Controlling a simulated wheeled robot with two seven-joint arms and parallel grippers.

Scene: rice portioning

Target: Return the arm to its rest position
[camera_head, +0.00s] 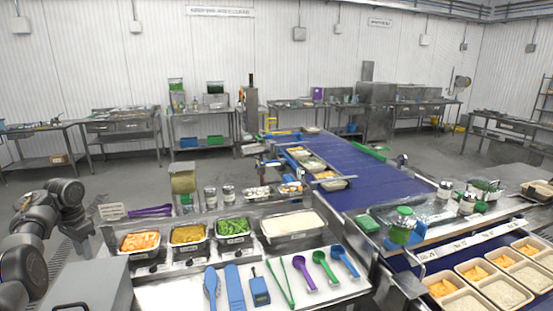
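My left arm, dark grey, comes in at the left edge and bends beside the steel counter (330,232). My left gripper (82,240) hangs low at its end, left of the food pans and apart from them. It is small and dark, so its fingers cannot be made out. I see nothing held there. My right arm and gripper are not in view.
Pans of orange food (140,242), yellow food (189,234), green food (232,227) and rice (292,224) line the counter. Blue, purple and green utensils (306,270) lie in front. A blue conveyor (375,180) runs right, near filled trays (505,293).

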